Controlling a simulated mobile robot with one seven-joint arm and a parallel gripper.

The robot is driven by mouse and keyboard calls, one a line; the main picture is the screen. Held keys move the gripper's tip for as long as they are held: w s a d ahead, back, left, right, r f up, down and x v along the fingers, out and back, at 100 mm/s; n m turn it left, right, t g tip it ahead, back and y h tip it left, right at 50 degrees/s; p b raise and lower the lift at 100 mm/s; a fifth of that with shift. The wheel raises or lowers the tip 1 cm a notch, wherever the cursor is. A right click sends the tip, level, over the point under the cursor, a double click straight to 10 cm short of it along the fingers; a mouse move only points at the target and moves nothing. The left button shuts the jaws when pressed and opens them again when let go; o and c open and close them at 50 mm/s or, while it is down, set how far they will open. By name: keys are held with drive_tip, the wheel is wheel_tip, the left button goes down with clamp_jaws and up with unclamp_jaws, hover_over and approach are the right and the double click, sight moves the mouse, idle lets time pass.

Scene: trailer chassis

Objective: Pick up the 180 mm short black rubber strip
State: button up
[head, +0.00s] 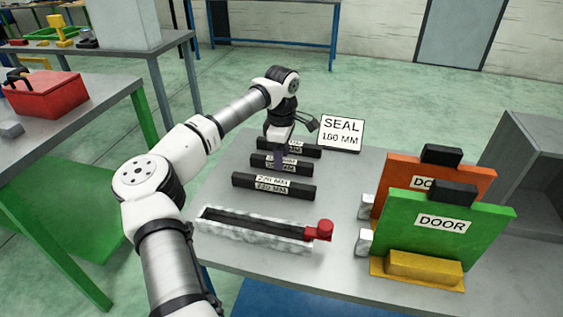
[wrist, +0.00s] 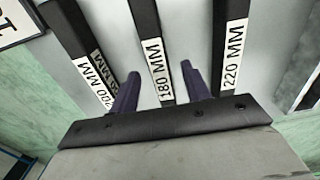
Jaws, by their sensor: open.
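The black 180 mm strip (wrist: 148,40) with its white "180 MM" label runs between my gripper's two fingers in the wrist view. In the head view it is the middle of three black strips (head: 301,169) on the grey table. My gripper (wrist: 160,70) is open, one finger on each side of this strip. I cannot tell whether the fingers touch it or how low they are. In the head view my gripper (head: 279,157) points down over the middle strip and hides part of its label.
A strip labelled "220 MM" (head: 273,186) lies nearer, and another strip (head: 300,149) lies farther. A sign (head: 341,132) reads "SEAL 180 MM". A grey channel with a red end (head: 255,229) lies in front. Green (head: 430,240) and orange (head: 400,175) door panels stand at right.

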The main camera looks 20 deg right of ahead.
drive_tip(key=shift+f, duration=0.5)
clamp_jaws()
drive_tip(key=shift+r, duration=0.1)
